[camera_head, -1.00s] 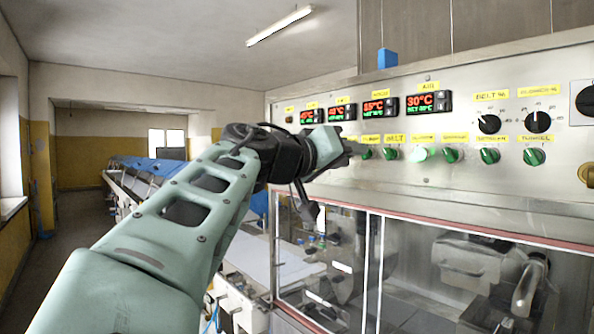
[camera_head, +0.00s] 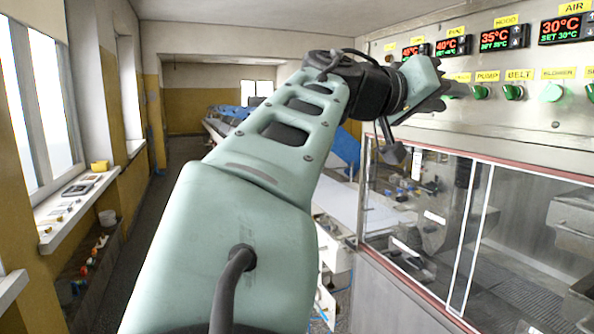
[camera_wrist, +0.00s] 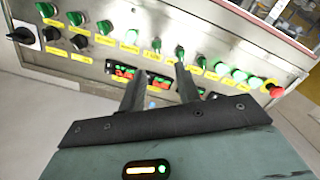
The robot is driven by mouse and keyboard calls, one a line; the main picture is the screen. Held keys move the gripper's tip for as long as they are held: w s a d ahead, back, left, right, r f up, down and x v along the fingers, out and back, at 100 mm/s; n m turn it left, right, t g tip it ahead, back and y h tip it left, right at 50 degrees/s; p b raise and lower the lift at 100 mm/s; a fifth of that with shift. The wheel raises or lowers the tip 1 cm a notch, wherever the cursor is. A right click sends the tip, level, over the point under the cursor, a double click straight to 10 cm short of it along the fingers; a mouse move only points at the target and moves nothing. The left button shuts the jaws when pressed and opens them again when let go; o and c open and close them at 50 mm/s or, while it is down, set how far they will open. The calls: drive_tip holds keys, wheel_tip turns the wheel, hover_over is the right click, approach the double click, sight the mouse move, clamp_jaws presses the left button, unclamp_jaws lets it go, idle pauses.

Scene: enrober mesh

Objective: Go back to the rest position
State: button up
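My gripper (camera_head: 446,88) is at the end of my outstretched arm, in front of the left part of the steel control panel (camera_head: 460,112) in the head view. In the wrist view, the two dark fingers of my gripper (camera_wrist: 160,72) stand apart with nothing between them. The panel, with its row of green knobs (camera_wrist: 156,45), shows beyond the fingertips. I cannot tell the exact gap between fingertips and panel. In the head view the pump knob (camera_head: 480,91) and the belt knob (camera_head: 512,92) are just right of my gripper.
Red and green temperature displays (camera_head: 507,38) sit above the knobs. Below the panel is a glazed enclosure (camera_head: 430,225). At left, a windowsill (camera_head: 75,207) holds small items, and an open aisle (camera_head: 150,215) runs back along the wall. A red button (camera_wrist: 275,91) shows in the wrist view.

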drive_tip(key=w+d+f+n+g+y, duration=0.1)
drive_tip(key=d+f+y, duration=0.1)
drive_tip(key=d+f, duration=0.35)
drive_tip(key=w+d+f+n+g+y, duration=0.1)
drive_tip(key=d+f+g, duration=0.1)
drive_tip(key=f, duration=0.6)
drive_tip(key=w+d+f+g+y, duration=0.1)
drive_tip(key=w+d+f+y, duration=0.15)
drive_tip(key=f, duration=0.35)
drive_tip(key=s+f+n+g+y, duration=0.1)
drive_tip(key=s+f+y, duration=0.15)
drive_tip(key=f, duration=0.55)
drive_tip(key=s+f+n+g+y, duration=0.1)
drive_tip(key=s+f+n, duration=0.15)
drive_tip(key=f, duration=0.55)
drive_tip(key=s+a+f+n+g+y+b, duration=0.25)
drive_tip(key=s+a+f+y, duration=0.3)
drive_tip(key=s+a, duration=0.45)
drive_tip(key=s+a+r+n+t+y, duration=0.1)
drive_tip(key=s+a+r+n, duration=0.1)
drive_tip(key=s+a, duration=0.3)
drive_tip(key=s+a+r+n+t+y, duration=0.1)
drive_tip(key=s+a+n, duration=0.4)
drive_tip(key=s, duration=0.5)
drive_tip(key=shift+a+r+y, duration=0.3)
drive_tip(key=shift+r+y, duration=0.05)
drive_tip(key=shift+r, duration=0.5)
drive_tip(key=shift+t, duration=0.25)
